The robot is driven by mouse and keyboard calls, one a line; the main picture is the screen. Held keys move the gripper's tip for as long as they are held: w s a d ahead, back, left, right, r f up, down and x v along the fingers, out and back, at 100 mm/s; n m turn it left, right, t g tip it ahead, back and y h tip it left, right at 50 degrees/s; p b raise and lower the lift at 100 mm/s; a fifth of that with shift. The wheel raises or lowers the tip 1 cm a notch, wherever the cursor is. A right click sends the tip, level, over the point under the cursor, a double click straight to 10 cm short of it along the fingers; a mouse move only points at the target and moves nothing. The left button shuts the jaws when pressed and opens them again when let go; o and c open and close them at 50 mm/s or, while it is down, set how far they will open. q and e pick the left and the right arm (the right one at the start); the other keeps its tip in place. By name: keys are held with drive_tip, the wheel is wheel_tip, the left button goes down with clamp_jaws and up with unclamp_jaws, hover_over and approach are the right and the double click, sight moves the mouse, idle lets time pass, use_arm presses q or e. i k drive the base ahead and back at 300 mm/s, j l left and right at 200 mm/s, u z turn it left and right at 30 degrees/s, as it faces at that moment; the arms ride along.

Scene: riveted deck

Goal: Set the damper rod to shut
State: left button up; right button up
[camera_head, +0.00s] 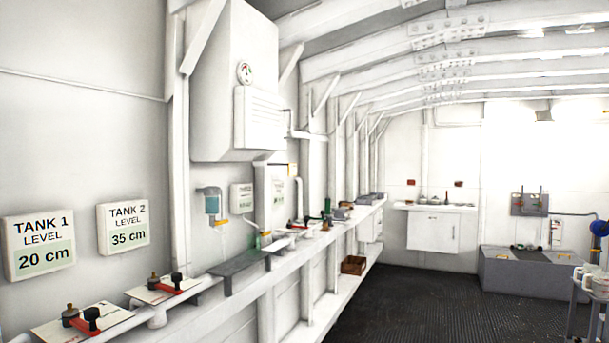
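I cannot pick out a damper rod for certain at this distance. A large white cabinet (226,75) with a round dial (244,72) and a louvred panel (259,118) hangs high on the left wall. A thin pipe or rod (303,134) sticks out to the right of its lower part; I cannot tell whether this is the damper rod or how it is set. Neither of my grippers shows in the head view.
A long ledge (285,262) along the left wall carries red-handled valves (174,283) and a grey shelf (240,262). Signs read Tank 1 20 cm (39,244) and Tank 2 35 cm (124,227). A grey chest (530,278) and cart stand right.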

sight(292, 166)
drive_tip(key=i+l, duration=0.1)
drive_tip(key=l, duration=0.2)
drive_tip(key=i+l, duration=0.3)
drive_tip(key=i, duration=0.15)
drive_tip(key=i+l+z, duration=0.15)
drive_tip(key=i+l, duration=0.15)
drive_tip(key=i, duration=0.15)
drive_tip(key=i+l, duration=0.25)
drive_tip(key=i, duration=0.25)
drive_tip(key=i+l+z, duration=0.1)
drive_tip(key=i+l, duration=0.15)
drive_tip(key=i, duration=0.2)
